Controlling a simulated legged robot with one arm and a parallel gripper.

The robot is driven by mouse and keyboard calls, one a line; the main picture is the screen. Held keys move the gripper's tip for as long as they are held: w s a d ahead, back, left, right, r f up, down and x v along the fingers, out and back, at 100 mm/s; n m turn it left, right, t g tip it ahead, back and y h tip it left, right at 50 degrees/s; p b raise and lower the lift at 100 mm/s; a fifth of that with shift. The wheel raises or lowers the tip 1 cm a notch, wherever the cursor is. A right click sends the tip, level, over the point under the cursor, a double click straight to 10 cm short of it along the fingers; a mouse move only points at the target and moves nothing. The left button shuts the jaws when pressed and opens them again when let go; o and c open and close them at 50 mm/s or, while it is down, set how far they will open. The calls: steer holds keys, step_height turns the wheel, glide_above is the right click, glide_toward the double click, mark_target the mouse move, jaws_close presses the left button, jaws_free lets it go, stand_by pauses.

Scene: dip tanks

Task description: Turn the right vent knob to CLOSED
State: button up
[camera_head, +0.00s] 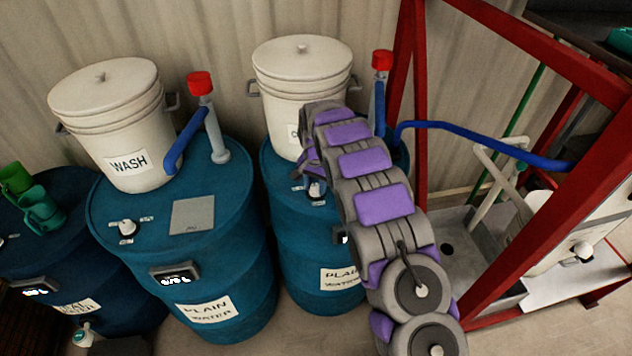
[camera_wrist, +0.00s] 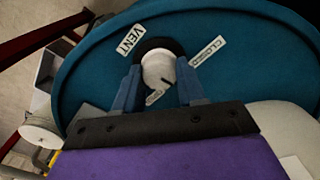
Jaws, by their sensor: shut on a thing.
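The right vent knob (camera_wrist: 158,70) is white with a dark surround and sits on the blue drum top (camera_wrist: 250,70). It also shows in the head view (camera_head: 316,190), partly covered by my arm. My gripper (camera_wrist: 159,66) has a blue-grey finger on each side of the knob and is shut on it. The VENT label (camera_wrist: 130,39) lies to the knob's upper left and the CLOSED label (camera_wrist: 207,50) to its upper right. A third label (camera_wrist: 155,97) below is partly hidden. A small dark mark shows on the knob's lower face; its setting is hard to read.
A white lidded bucket (camera_head: 302,75) stands on the same drum, behind my arm. A red-capped pipe (camera_head: 381,85) and blue hose (camera_head: 480,135) are to the right, beside a red frame (camera_head: 418,150). The left drum (camera_head: 240,215) carries the WASH bucket (camera_head: 120,130) and another knob (camera_head: 127,228).

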mark_target(314, 186)
steer(key=n+p, duration=0.1)
steer(key=n, duration=0.2)
steer(key=shift+n, duration=0.3)
steer(key=shift+n+p, duration=0.45)
steer(key=shift+n, duration=1.35)
steer(key=o, duration=1.1)
steer(key=shift+a+f, duration=0.1)
steer(key=shift+a, duration=0.05)
steer(key=shift+c, duration=0.2)
step_height(314, 186, up, 17)
steer(key=shift+r+p, duration=0.2)
steer(key=shift+p, duration=0.1)
